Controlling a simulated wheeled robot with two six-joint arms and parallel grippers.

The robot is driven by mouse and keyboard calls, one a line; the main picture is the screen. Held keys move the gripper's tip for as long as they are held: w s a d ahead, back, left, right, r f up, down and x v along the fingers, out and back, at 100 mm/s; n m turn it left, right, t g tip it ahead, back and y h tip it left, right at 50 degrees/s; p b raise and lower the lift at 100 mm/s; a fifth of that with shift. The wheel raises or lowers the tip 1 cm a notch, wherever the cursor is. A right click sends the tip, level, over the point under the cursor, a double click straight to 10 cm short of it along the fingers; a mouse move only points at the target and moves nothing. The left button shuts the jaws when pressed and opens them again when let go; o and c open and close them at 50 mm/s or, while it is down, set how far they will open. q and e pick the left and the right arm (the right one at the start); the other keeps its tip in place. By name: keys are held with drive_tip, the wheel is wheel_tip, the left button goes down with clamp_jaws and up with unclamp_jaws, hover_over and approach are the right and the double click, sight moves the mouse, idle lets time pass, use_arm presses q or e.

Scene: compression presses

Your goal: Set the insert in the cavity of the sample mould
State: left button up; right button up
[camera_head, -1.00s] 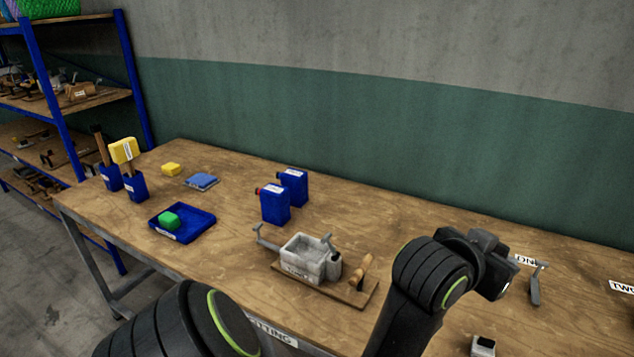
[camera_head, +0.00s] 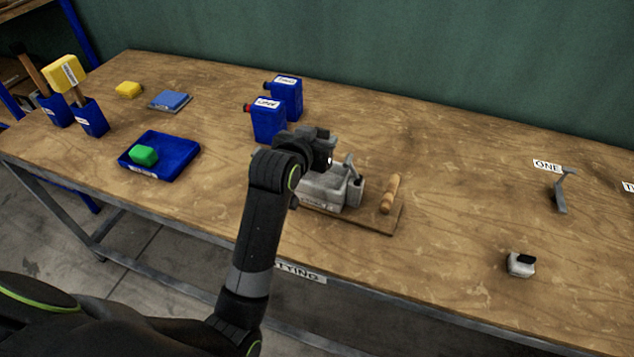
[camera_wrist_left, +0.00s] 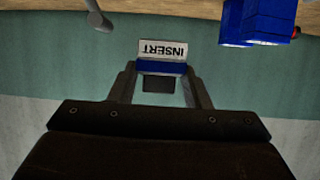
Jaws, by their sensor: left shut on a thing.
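The sample mould (camera_head: 322,190) is a grey box with lever handles on a wooden board (camera_head: 382,218), near the front middle of the table. My left gripper (camera_head: 328,153) is just above the mould in the head view and hides part of it, including the cavity. In the left wrist view my left gripper (camera_wrist_left: 160,84) is shut on the insert (camera_wrist_left: 163,50), a piece with a white INSERT label and a blue band. The insert cannot be made out in the head view. My right gripper is not in view.
Two blue cans (camera_head: 268,120) stand close behind the mould. A wooden handle (camera_head: 390,193) lies on the board. A blue tray (camera_head: 172,157) with a green block (camera_head: 144,155) is to the left. A small grey block (camera_head: 521,264) and a grey lever (camera_head: 561,190) are right.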

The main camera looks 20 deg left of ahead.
use_arm(q)
drive_tip(key=f, duration=0.4)
drive_tip(key=shift+d+f, duration=0.4)
wheel_tip(320, 180, down, 5)
drive_tip(key=shift+a+f, duration=0.1)
drive_tip(key=shift+f, duration=0.4)
drive_tip(key=shift+w+f, duration=0.1)
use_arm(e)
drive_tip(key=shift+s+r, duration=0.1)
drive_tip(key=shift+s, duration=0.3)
